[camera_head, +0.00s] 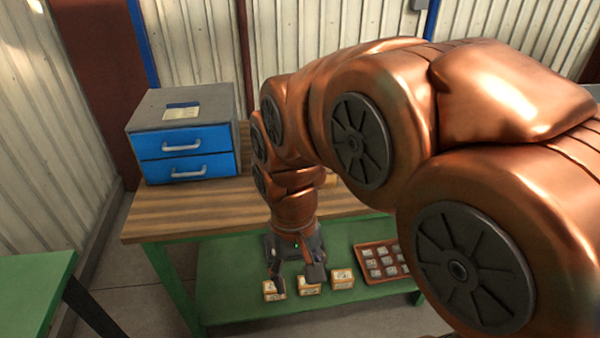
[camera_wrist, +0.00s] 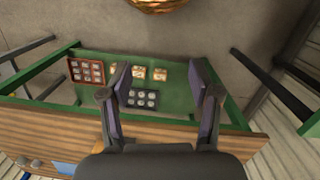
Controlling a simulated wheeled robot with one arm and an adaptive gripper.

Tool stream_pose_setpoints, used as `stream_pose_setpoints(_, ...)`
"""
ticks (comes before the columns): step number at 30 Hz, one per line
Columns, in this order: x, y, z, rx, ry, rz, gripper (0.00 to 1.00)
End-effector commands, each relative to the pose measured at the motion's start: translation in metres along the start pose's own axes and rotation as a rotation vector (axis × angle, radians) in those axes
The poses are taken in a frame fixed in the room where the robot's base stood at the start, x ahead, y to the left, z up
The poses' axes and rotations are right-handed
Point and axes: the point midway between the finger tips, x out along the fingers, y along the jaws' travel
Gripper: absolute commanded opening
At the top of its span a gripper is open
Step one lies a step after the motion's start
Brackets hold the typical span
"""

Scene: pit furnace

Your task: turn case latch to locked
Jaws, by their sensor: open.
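My gripper (camera_head: 296,280) hangs down in front of the workbench's front edge. In the wrist view my gripper (camera_wrist: 158,80) has its two fingers wide apart with nothing between the pads. Small tan boxes (camera_head: 341,279) stand in a row on the green lower shelf (camera_head: 230,270), beyond the fingers; they also show as boxes in the wrist view (camera_wrist: 160,74). No case latch can be made out in either view. My arm covers much of the right side of the head view.
A wooden workbench top (camera_head: 185,212) carries a grey cabinet with blue drawers (camera_head: 187,152). A red tray of pale pieces (camera_head: 381,262) lies on the shelf, and a dark tray (camera_wrist: 143,99) shows in the wrist view. A green table (camera_head: 35,290) stands at left.

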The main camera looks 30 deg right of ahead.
Motion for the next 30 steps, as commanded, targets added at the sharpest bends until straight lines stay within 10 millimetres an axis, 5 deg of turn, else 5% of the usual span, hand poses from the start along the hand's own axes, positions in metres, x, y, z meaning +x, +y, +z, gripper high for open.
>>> stream_pose_setpoints(16, -0.052, 0.044, -0.174, 0.481, 0.055, -0.019, 0.62)
stream_pose_setpoints(30, -0.048, 0.109, -0.305, 0.831, 0.092, -0.055, 0.62)
